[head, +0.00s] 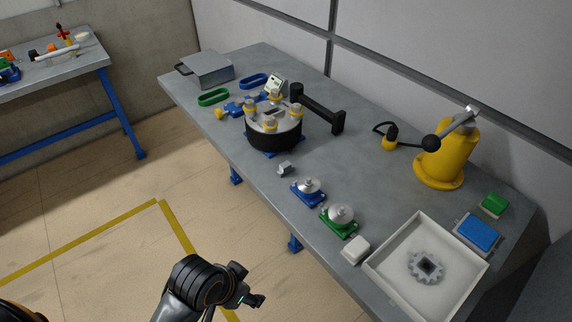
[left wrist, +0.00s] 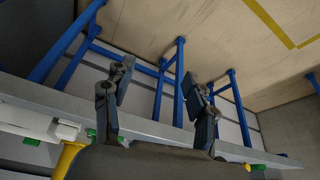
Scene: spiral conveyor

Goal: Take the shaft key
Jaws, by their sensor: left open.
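A small grey metal piece (head: 286,168) lies on the workbench near its front edge, between the round black fixture and the blue-based part. It may be the shaft key, but it is too small to tell. My left gripper (head: 248,287) is in front of the bench, over the floor and well apart from the piece. In the left wrist view my left gripper (left wrist: 158,78) is open and empty, with the bench edge and blue legs behind it. My right gripper is not in view.
The workbench (head: 385,180) holds a round black fixture (head: 273,131), blue-based (head: 308,192) and green-based (head: 340,220) parts with metal domes, a white block (head: 355,249), a white tray (head: 378,268) with a gear (head: 426,267), and a yellow lever press (head: 446,155).

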